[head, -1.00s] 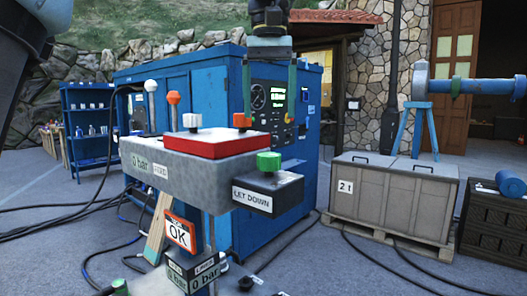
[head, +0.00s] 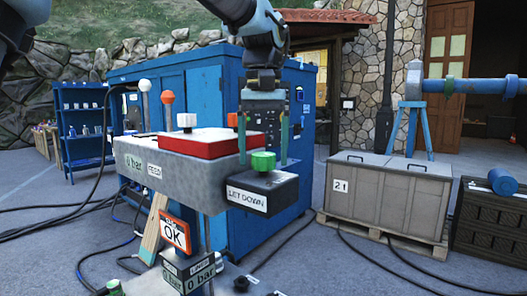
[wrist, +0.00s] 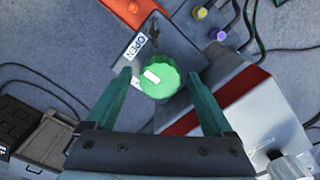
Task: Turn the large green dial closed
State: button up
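The large green dial (head: 263,161) sits on top of the dark block labelled LET DOWN (head: 262,192), at the right end of the grey panel. In the wrist view the dial (wrist: 160,78) has a scalloped edge and a white mark, and the word OPEN shows on the block beside it. My gripper (head: 264,160) points down over the block. Its two green fingers are open, one on each side of the dial, with gaps visible in the wrist view (wrist: 165,90). Nothing is held.
The red plate (head: 203,144) on the grey panel (head: 165,172) lies close to the left finger in the head view, with a white knob (head: 187,121) and an orange knob beside it. A blue cabinet (head: 235,232) stands behind. Grey crates (head: 385,208) stand right.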

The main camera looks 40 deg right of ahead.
jog(key=c, duration=1.3)
jog(key=shift+o, duration=0.2)
jog(key=shift+r+n+p, duration=0.1)
jog(key=shift+n+p, duration=0.2)
jog(key=shift+n, duration=0.1)
jog(key=n+p, duration=0.1)
jog(key=n, duration=0.1)
jog(key=shift+n+p, duration=0.4)
jog(key=n+p, duration=0.2)
jog(key=n, duration=0.3)
jog(key=shift+p, duration=0.3)
jog(key=n+p, duration=0.2)
jog(key=n, duration=0.3)
jog(key=n+p, duration=0.1)
jog(key=n, duration=0.3)
jog(key=shift+n, duration=0.3)
